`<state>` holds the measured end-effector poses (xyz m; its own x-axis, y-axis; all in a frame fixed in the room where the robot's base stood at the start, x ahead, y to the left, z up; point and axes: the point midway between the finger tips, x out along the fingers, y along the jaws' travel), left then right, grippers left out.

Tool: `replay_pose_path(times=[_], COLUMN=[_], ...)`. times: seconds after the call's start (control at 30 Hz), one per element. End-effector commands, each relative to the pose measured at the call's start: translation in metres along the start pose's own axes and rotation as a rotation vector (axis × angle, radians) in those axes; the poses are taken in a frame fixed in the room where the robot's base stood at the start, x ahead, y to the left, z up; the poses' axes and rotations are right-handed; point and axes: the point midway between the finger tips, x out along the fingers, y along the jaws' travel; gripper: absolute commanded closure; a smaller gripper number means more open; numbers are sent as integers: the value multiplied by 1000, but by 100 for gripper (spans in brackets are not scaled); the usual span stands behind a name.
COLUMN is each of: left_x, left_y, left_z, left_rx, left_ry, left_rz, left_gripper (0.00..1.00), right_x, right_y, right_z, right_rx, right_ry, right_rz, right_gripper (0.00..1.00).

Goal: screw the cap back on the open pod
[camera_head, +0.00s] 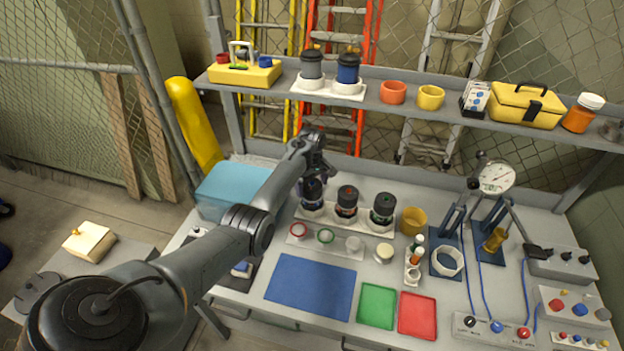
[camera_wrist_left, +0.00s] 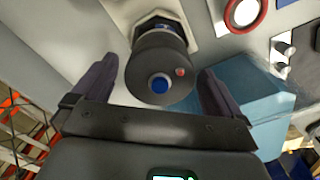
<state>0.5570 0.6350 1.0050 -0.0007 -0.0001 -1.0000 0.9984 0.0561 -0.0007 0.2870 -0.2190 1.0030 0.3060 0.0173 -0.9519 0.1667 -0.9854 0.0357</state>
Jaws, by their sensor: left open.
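Three dark pods stand in a white rack (camera_head: 331,217) at the back of the bench: a left pod (camera_head: 312,193), a middle pod (camera_head: 347,203) with a red mark and a right pod (camera_head: 382,209) with a green mark. My left gripper (camera_head: 316,172) is at the left pod. In the left wrist view this pod's dark round top (camera_wrist_left: 155,78), with a blue centre and a small red dot, sits between the open fingers (camera_wrist_left: 160,66), with gaps on both sides. I cannot tell which pod is open or which part is a loose cap. My right gripper is out of view.
In front of the rack lies a plate (camera_head: 325,247) with a red ring (camera_head: 298,230) and a green ring (camera_head: 326,236). A pale blue box (camera_head: 228,190) stands left of the rack, a mustard cup (camera_head: 413,220) right. A shelf (camera_head: 443,113) runs above. The blue mat (camera_head: 311,286) is clear.

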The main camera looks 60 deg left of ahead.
Motion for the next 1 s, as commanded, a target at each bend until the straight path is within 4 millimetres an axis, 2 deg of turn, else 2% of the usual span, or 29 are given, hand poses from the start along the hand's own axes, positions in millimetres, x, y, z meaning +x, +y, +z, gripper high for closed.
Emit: replay_pose_path(times=[0.37,0.7,0.73,0.9,1.0], left_x=[4,4,4,4,4], left_y=[0,0,0,0,0], left_z=[0,0,0,0,0], left_rx=[0,-1,-1,0,0], left_ry=[1,0,0,0,0], left_rz=[1,1,1,1,0], left_gripper=[0,51,24,49,49], right_x=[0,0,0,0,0], right_y=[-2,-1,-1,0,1], right_z=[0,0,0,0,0], right_rx=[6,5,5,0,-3], right_ry=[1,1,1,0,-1], right_rz=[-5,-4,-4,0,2], right_gripper=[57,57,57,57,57])
